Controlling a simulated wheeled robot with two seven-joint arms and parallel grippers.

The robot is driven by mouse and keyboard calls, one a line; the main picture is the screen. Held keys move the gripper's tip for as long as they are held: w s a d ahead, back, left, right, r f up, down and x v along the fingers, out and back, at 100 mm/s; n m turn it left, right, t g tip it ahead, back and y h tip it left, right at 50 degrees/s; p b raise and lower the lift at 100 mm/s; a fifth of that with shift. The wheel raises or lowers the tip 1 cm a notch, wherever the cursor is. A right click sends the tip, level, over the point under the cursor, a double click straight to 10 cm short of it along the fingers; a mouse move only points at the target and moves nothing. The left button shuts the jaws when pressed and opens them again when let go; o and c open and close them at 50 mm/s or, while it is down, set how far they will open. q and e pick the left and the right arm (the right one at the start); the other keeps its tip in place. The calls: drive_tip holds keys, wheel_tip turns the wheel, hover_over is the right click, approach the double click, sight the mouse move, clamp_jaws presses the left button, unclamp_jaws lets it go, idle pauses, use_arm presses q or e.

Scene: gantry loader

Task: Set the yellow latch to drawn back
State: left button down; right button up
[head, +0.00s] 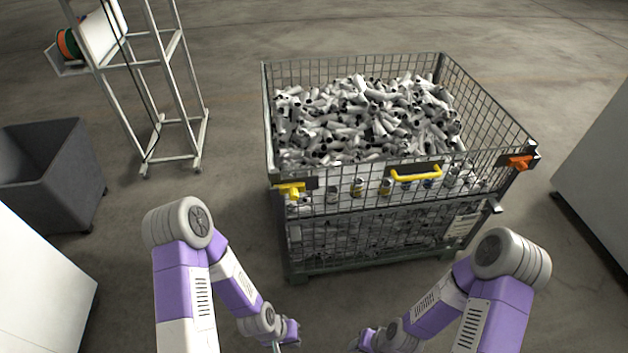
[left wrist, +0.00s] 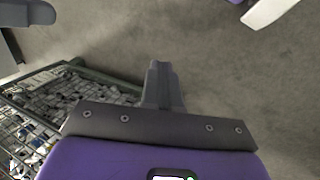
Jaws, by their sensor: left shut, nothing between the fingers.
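The yellow latch (head: 291,190) sits at the left front corner of a wire mesh cage (head: 365,270), on its upper front rail. It is small, and I cannot tell its exact position in its mount. My left gripper (head: 277,346) is low at the bottom edge of the head view, well below the latch and apart from it. In the left wrist view its fingers (left wrist: 161,85) are together with nothing between them. My right gripper (head: 352,346) is partly cut off at the bottom edge of the head view, and its fingers are too small to read.
The cage is full of grey pipe-like parts (head: 370,115). A yellow handle (head: 416,175) is on its front, and an orange latch (head: 520,162) is at its right corner. A dark bin (head: 75,175) and a rack (head: 165,65) stand left. White cabinets flank both sides.

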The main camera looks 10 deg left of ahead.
use_arm(q)
drive_tip(key=shift+s, duration=0.15)
drive_tip(key=w+a+r+t+y+b, duration=0.1)
drive_tip(key=w+a+r, duration=0.3)
drive_tip(key=w, duration=0.5)
drive_tip(key=w+a+r+t+y, duration=0.1)
drive_tip(key=w+a, duration=0.4)
drive_tip(key=w, duration=0.5)
drive_tip(key=w+a+r+t, duration=0.1)
drive_tip(key=w+r, duration=0.5)
drive_tip(key=r, duration=0.7)
drive_tip(key=w+a+r+t+b, duration=0.1)
drive_tip(key=w+a+r, duration=0.3)
drive_tip(key=w+r, duration=0.3)
wheel_tip(320, 180, up, 6)
drive_tip(key=shift+f+t+h, duration=0.15)
drive_tip(key=shift+t+h, duration=0.15)
drive_tip(key=shift+h, duration=0.1)
drive_tip(key=shift+a+f+b, duration=0.1)
drive_tip(key=shift+b, duration=0.2)
